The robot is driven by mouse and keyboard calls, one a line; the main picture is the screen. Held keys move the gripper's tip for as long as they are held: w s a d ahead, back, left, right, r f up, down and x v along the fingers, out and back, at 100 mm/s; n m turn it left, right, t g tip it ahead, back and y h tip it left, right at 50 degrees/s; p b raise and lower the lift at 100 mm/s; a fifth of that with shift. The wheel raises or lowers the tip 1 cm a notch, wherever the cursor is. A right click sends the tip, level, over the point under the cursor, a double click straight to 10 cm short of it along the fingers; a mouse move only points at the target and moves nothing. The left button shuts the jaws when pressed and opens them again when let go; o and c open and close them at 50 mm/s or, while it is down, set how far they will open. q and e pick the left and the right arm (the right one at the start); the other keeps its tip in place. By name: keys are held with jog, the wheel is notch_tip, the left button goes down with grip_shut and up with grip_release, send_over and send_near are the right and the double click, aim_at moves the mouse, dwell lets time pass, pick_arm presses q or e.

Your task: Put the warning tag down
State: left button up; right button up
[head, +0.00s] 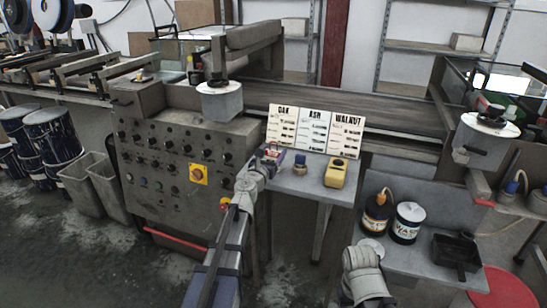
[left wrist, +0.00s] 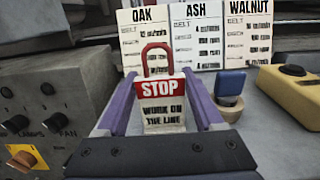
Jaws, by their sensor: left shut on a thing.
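The warning tag (left wrist: 162,112) is a white plate with a red STOP band, the words "WORK ON THE LINE" and a red loop at its top. It stands upright between the purple fingers of my left gripper (left wrist: 161,80), which is shut on it. In the head view my left gripper (head: 272,153) is at the left end of the small grey table (head: 300,184), beside the control cabinet. The tag is too small there to read. Whether its bottom edge touches anything is hidden.
OAK, ASH and WALNUT cards (head: 315,130) stand behind the tag. A blue-topped knob (head: 300,164) and a yellow box (head: 341,173) sit to its right. The control cabinet (head: 185,165) with an emergency stop is left. Bare tabletop shows in front of the knob.

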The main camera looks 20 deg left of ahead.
pick_arm(q)
jog(key=shift+f, duration=0.15)
jog(key=o, duration=1.3)
jog(key=shift+r, duration=0.25)
jog(key=s, duration=1.2)
jog(key=shift+a+f, duration=0.1)
jog(key=shift+a, duration=0.1)
